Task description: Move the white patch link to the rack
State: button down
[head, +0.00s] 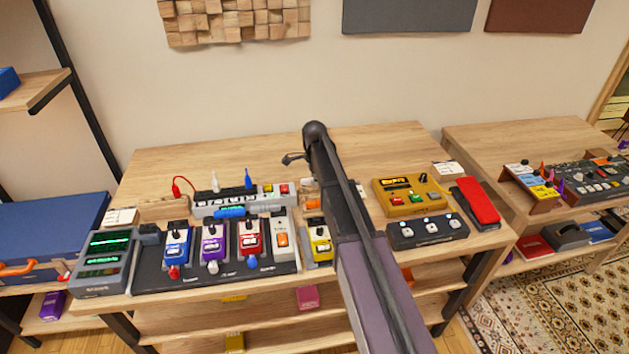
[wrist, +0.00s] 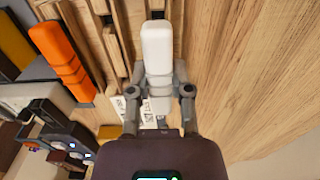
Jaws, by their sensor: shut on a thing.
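The white patch link (wrist: 157,42) is a smooth white bar in the wrist view. My gripper (wrist: 160,91) is shut on it, one finger on each side, and its far end sticks out beyond the fingers. The wooden rack (wrist: 107,45), with raised slats and slots, lies just left of the link in the wrist view. An orange link (wrist: 62,62) lies at the rack's left part. I cannot tell how high the white link is above the wood. In the head view my arm hides most of the gripper and part of the rack.
A wooden table (head: 170,160) carries a black pedalboard (head: 150,278) with coloured pedals at left. A yellow box (head: 405,195), a dark three-switch pedal (head: 428,231) and a red pedal (head: 477,200) stand at right. The table's back strip is clear.

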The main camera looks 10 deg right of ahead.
jog(key=shift+f+b, duration=0.8)
dwell(1.1)
jog(key=shift+s+f, duration=0.1)
jog(key=shift+s, duration=0.2)
dwell(1.0)
jog(key=c, duration=0.7)
grip_release()
jog(key=shift+o, duration=1.3)
jog(key=shift+w+f, duration=0.1)
jog(key=shift+w, duration=0.1)
jog(key=o, duration=0.4)
jog(key=shift+w, duration=0.1)
